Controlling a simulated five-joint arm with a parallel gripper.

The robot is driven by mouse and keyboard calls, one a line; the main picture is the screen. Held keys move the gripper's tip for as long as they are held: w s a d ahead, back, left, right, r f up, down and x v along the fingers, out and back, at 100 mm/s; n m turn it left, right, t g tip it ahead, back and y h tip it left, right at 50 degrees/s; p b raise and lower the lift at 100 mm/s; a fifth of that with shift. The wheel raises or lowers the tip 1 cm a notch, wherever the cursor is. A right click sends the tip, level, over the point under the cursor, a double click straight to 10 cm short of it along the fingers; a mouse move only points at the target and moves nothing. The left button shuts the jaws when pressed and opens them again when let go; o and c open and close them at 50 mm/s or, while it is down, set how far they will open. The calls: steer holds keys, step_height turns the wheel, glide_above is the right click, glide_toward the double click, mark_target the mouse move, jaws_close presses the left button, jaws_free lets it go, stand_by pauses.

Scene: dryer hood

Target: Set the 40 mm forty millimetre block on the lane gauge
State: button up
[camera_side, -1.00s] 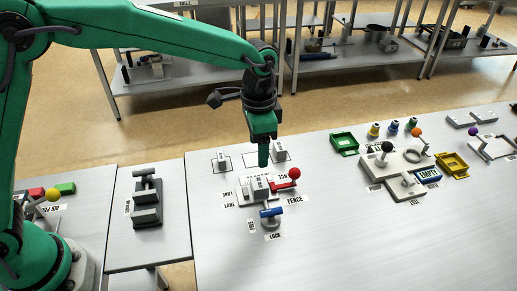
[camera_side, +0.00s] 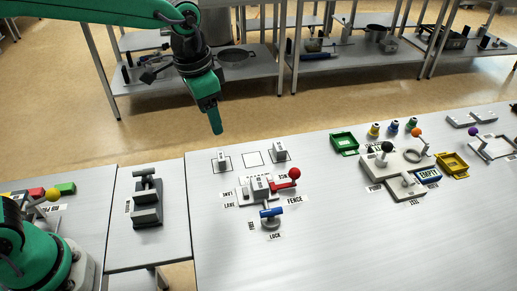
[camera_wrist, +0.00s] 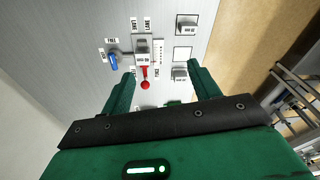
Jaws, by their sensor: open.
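The lane gauge (camera_side: 244,195) is a small grey fixture with a red-knobbed lever (camera_side: 287,184) and a blue lock handle (camera_side: 271,212). A grey block (camera_side: 260,186) sits upright on it; its size marking is too small to read. Two other grey blocks, a left one (camera_side: 222,160) and a right one (camera_side: 280,153), stand behind the gauge, with an empty outlined square (camera_side: 253,158) between them. My gripper (camera_side: 217,130) is raised behind and left of the gauge, apart from all blocks. Its fingers are spread and empty in the wrist view (camera_wrist: 162,88).
A grey clamp-like fixture (camera_side: 147,200) stands on the left bench section. To the right are a green tray (camera_side: 344,143), a yellow tray (camera_side: 452,164) and a grey station (camera_side: 395,165) with knobs. The front of the bench is clear.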

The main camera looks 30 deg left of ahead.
steer(key=s+a+r+n+t, duration=0.1)
steer(key=s+a+n+t, duration=0.1)
steer(key=s+a, duration=0.5)
steer(key=s+a+r+n+t, duration=0.1)
steer(key=s+a+n+t, duration=0.1)
steer(key=s+a+n, duration=0.2)
steer(key=s+a, duration=0.3)
steer(key=s, duration=0.3)
steer(key=shift+s+a+r+y, duration=0.25)
steer(key=shift+s+r+y, duration=0.05)
steer(key=shift+s, duration=0.05)
